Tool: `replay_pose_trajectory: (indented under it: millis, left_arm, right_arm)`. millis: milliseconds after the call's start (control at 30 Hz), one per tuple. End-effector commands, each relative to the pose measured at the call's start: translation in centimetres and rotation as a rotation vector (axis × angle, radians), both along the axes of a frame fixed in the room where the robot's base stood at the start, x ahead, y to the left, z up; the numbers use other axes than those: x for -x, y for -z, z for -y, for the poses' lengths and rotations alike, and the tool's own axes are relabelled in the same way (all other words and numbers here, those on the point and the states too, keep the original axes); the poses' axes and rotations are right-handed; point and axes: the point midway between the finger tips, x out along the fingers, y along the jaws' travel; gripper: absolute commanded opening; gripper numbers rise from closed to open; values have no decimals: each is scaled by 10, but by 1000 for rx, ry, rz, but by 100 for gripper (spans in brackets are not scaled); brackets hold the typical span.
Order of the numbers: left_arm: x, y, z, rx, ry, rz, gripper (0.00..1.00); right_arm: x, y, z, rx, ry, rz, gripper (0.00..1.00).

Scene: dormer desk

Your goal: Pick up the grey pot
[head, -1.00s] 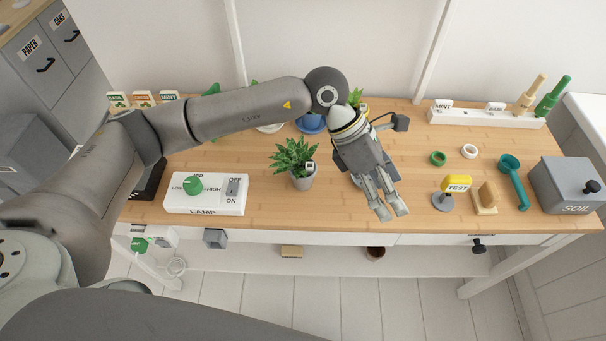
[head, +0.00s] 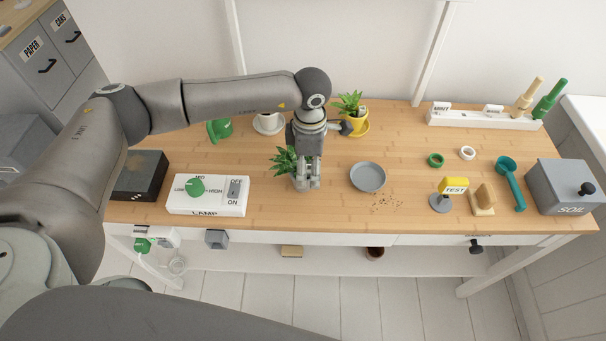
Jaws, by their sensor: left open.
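The leafy green plant (head: 284,160) of the grey pot shows on the desk, left of my left gripper (head: 308,185). The grey pot itself is almost wholly hidden behind the gripper. My left gripper points down at the pot with its jaws open. Whether the fingers touch the pot cannot be told. My right gripper is out of view.
A grey saucer (head: 368,177) lies right of the gripper, with brown crumbs (head: 387,201) beside it. A plant in a yellow pot (head: 352,120) stands behind.

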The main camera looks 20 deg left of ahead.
Motion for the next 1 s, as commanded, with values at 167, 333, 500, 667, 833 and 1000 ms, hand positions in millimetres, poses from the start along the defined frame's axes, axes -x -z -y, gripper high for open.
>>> replay_pose_trajectory:
  millis: [167, 333, 500, 667, 833, 1000]
  left_arm:
    - [0, 26, -6, -1, -2, -4, 78]
    - [0, 37, -6, 0, -1, -2, 78]
    - [0, 37, -5, -1, -1, -1, 78]
    - [0, 37, -5, 0, -1, -1, 58]
    - [0, 37, -5, 0, -1, -1, 37]
    - [-1, 36, -5, 1, -1, -1, 27]
  right_arm:
    - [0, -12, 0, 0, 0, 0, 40]
    - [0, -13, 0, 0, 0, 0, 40]
    - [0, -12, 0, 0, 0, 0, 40]
    - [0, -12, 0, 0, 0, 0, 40]
    - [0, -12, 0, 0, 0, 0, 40]
    - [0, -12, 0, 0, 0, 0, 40]
